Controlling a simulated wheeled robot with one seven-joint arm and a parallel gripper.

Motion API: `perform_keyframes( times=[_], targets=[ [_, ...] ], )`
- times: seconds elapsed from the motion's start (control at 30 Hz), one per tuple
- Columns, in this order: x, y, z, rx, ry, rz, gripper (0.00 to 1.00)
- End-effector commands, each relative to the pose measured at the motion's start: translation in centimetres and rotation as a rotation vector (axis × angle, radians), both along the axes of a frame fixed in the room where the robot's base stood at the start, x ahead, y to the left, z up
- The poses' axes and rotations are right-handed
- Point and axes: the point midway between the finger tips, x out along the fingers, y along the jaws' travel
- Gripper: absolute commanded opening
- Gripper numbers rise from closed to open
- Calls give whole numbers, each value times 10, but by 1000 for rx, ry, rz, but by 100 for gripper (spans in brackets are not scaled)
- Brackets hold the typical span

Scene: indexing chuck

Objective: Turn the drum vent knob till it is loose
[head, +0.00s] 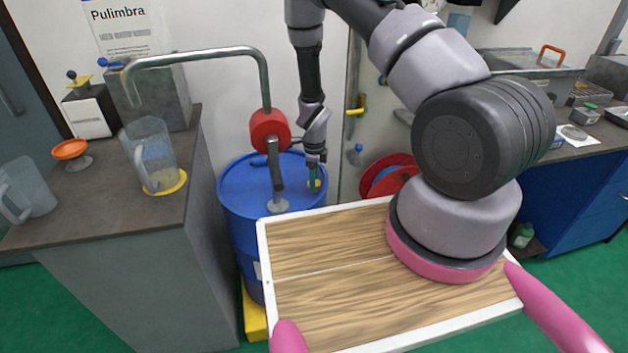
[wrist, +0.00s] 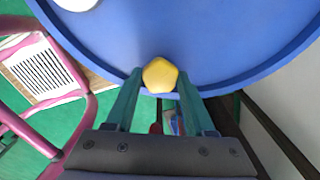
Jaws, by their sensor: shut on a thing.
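The blue drum (head: 235,190) stands behind my wooden deck in the head view, and its blue top (wrist: 215,45) fills the upper part of the wrist view. The drum vent knob (wrist: 160,75) is a small yellow faceted cap near the rim of the top. My gripper (wrist: 160,82) is shut on the knob, with one teal finger on each side of it. In the head view my gripper (head: 314,186) points down at the right part of the drum top, and the knob is a small yellow spot mostly hidden by the fingers.
A red and grey hand pump with a long bent spout (head: 268,130) rises from the drum top left of my gripper. A red reel (head: 388,172) is to the right. A counter (head: 110,205) with jugs is at left. The wall is close behind.

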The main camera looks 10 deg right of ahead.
Motion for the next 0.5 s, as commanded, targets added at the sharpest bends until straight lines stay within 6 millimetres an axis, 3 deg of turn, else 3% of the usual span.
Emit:
perform_keyframes(
  times=[0.07, 0.1, 0.13, 0.17, 0.5],
  targets=[
    [1, -1, 0, 0, -1, -1, 0],
    [1, -1, 0, 0, -1, -1, 69],
    [1, -1, 0, 0, -1, -1, 81],
    [1, 0, 0, 0, -1, -1, 84],
    [0, 0, 3, 0, -1, -1, 84]
  ],
)
